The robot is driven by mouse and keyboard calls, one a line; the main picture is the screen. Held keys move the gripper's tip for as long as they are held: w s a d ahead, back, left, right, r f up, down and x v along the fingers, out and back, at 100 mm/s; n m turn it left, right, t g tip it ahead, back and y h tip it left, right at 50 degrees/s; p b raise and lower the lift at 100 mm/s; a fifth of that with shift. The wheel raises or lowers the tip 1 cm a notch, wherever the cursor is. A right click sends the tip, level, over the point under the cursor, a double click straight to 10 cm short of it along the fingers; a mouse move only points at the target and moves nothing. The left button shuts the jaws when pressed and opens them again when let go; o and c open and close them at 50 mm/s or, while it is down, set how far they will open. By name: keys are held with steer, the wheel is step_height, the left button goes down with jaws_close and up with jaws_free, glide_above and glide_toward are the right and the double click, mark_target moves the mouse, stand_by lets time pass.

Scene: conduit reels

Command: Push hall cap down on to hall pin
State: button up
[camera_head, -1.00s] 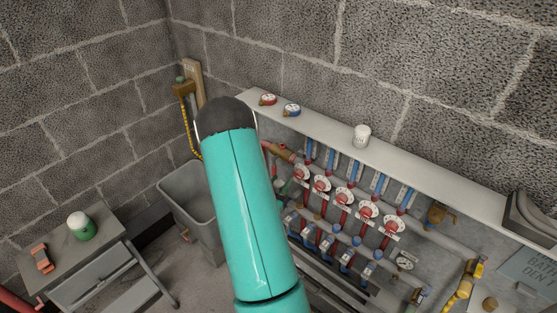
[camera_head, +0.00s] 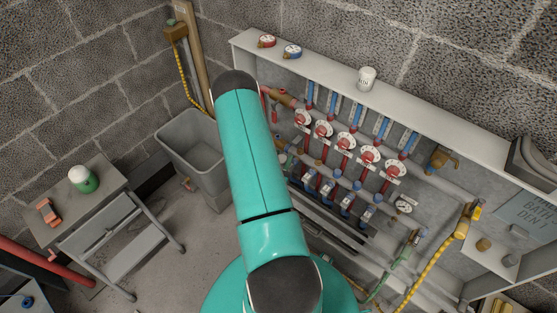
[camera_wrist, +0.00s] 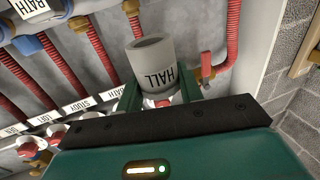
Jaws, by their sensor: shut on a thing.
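The hall cap (camera_wrist: 148,62) is a grey, hollow cylinder marked HALL in the wrist view. My gripper (camera_wrist: 158,96) is shut on it, with a green finger at each side. A small red and white part shows just beyond the cap's lower end, between the fingers; I cannot tell if it is the hall pin or if the cap touches it. In the head view my arm hides the gripper and the cap. The manifold (camera_head: 345,141) there carries a row of red and white valve heads.
Name labels (camera_wrist: 78,104) and red pipes stand at the left in the wrist view. A brass fitting (camera_wrist: 205,70) is close at the right. In the head view, a white shelf (camera_head: 330,75) runs above the manifold, with a white cup (camera_head: 367,78). A grey bin (camera_head: 195,150) stands left.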

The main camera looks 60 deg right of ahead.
glide_above(300, 150)
steer(key=shift+d+f, duration=0.2)
steer(key=shift+f, duration=0.05)
stand_by(1.1)
steer(key=shift+f, duration=0.95)
stand_by(3.8)
steer(key=o, duration=1)
steer(key=shift+o, duration=0.2)
steer(key=shift+a, duration=0.1)
steer(key=s+a, duration=0.1)
steer(key=a, duration=1.2)
steer(key=shift+s+a, duration=0.25)
steer(key=shift+a, duration=0.05)
